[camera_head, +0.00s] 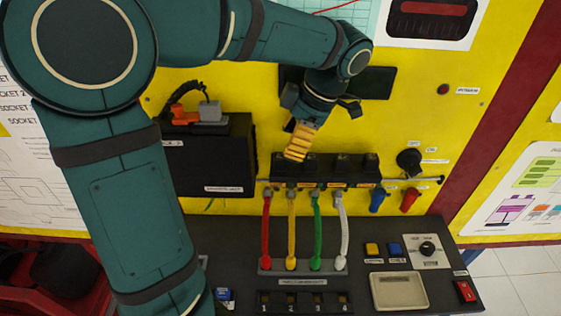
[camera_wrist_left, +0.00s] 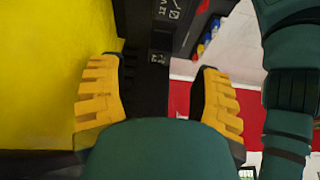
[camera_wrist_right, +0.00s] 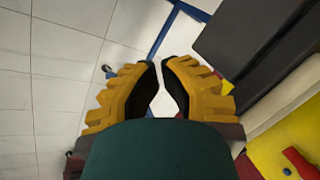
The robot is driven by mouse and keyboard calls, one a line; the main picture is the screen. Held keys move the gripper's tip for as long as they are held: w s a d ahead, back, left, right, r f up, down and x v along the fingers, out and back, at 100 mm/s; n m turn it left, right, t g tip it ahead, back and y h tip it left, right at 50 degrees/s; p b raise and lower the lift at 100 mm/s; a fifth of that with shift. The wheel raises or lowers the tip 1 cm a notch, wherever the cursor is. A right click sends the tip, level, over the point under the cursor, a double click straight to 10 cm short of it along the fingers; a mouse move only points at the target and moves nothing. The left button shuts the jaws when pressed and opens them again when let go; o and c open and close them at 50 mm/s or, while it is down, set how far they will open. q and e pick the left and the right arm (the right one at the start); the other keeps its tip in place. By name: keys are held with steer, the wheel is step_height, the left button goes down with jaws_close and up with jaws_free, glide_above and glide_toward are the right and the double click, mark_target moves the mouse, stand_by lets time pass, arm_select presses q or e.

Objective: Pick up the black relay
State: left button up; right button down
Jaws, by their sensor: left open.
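My left gripper (camera_head: 300,142) is in front of the yellow panel in the head view, just above a row of black blocks. Its yellow ribbed fingers are wide apart in the left wrist view (camera_wrist_left: 162,92), with nothing gripped. A dark part with white markings (camera_wrist_left: 160,57) shows beyond and between these fingers; I cannot tell whether it is the black relay. I cannot pick out the relay with certainty in the head view. My right gripper (camera_wrist_right: 161,66) shows only in the right wrist view, its fingertips a narrow gap apart, empty, above pale floor tiles.
The yellow panel (camera_head: 455,130) carries a black box (camera_head: 222,165) and a black block row (camera_head: 350,170). Red, yellow, green and white cables (camera_head: 317,235) hang from it to the dark bench.

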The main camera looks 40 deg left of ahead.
mark_target(277, 156)
arm_select(q)
steer(key=shift+s+a, duration=0.3)
steer(key=shift+a, duration=0.1)
steer(key=shift+x, duration=2.55)
steer(key=shift+s, duration=0.1)
jaws_close()
